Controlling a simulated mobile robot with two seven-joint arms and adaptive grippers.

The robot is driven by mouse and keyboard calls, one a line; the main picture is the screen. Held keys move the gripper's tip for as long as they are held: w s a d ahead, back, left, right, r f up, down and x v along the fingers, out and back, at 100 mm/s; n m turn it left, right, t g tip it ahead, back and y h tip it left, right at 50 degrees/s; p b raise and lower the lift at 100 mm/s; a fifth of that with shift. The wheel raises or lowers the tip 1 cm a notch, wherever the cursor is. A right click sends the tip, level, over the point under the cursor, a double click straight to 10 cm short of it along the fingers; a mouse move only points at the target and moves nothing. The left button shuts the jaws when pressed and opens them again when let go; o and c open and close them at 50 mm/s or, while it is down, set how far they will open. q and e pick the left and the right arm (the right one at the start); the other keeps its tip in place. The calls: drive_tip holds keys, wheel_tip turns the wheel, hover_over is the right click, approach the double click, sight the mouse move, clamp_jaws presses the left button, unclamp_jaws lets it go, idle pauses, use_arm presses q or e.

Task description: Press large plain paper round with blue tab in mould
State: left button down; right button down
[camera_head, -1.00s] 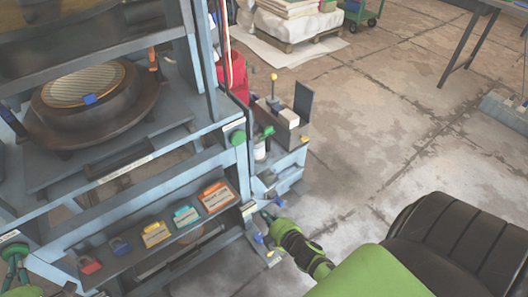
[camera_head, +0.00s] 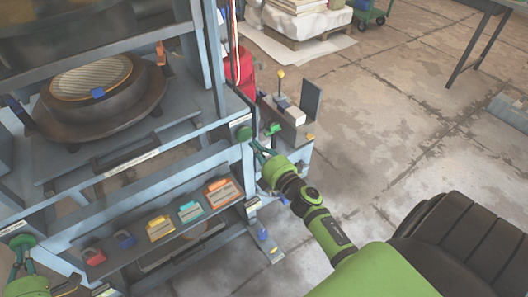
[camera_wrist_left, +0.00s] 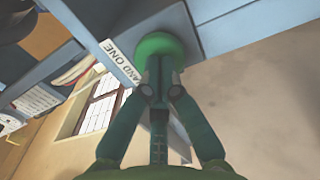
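The large round paper (camera_head: 92,76), pale with ribbed lines, lies in the dark round mould (camera_head: 105,120) inside the press at upper left. Its blue tab (camera_head: 97,93) shows at the front edge. My left gripper (camera_head: 20,262) is at the left green button (camera_head: 22,240). In the left wrist view the gripper (camera_wrist_left: 160,78) is shut, its tips together at the green button (camera_wrist_left: 160,46) beside a label ending "AND ONE". My right gripper (camera_head: 254,146) is just right of and below the right green button (camera_head: 243,133). Its fingertips are too small to judge.
A sloped shelf (camera_head: 138,255) below holds several coloured tags and padlocks. A blue-grey frame post (camera_head: 212,60) stands beside the mould. A side stand (camera_head: 290,118) with a yellow-knobbed lever is behind my right gripper.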

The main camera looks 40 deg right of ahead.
sight(246, 136)
drive_tip(key=shift+w, duration=1.85)
drive_tip(key=shift+s, duration=0.2)
use_arm(q)
drive_tip(key=shift+w, duration=0.1)
use_arm(e)
drive_tip(key=shift+w, duration=0.15)
